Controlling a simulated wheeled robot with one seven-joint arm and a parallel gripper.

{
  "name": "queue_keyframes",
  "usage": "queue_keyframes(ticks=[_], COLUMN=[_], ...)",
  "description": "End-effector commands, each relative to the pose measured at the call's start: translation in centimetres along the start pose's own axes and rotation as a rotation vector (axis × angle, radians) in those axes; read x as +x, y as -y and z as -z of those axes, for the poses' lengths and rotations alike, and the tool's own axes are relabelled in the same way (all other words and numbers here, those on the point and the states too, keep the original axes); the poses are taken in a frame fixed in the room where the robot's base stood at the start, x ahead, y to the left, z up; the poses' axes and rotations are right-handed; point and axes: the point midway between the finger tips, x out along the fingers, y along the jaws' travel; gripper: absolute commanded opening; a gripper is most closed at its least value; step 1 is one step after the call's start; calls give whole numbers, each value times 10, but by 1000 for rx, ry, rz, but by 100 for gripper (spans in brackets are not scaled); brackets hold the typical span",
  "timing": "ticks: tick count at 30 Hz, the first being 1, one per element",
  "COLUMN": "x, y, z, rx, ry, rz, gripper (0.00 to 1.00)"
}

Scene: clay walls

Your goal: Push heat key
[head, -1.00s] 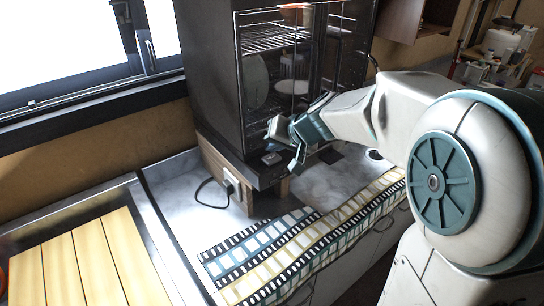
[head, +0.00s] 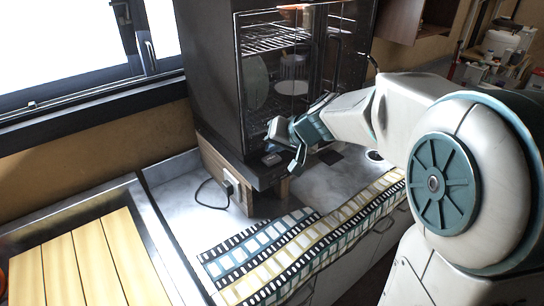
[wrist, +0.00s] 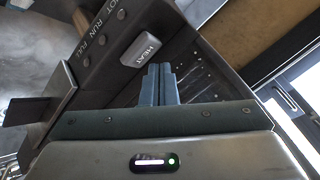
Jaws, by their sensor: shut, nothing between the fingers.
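The heat key is a pale grey raised button labelled HEAT (wrist: 141,49) on the dark control panel in the wrist view. My gripper (wrist: 158,70) is shut and empty; its fingertips are just below and right of the key in that view. I cannot tell whether they touch it. In the head view my gripper (head: 274,143) is at the lower front of the black glass-fronted cabinet (head: 215,70).
Smaller round buttons marked FULL, RUN and another word (wrist: 102,39) line the panel beside the key. A film-strip patterned cloth (head: 290,250) lies on the counter below. A tray of yellow slats (head: 85,260) is at left. A cable (head: 205,195) runs by the cabinet stand.

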Motion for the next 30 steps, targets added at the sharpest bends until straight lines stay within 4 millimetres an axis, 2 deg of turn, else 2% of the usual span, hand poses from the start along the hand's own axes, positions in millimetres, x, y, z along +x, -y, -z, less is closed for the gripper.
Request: queue_keyframes(ticks=[30], x=[7], y=[-5], z=[-4], rx=[1], ry=[-1], rz=[0], gripper=[0])
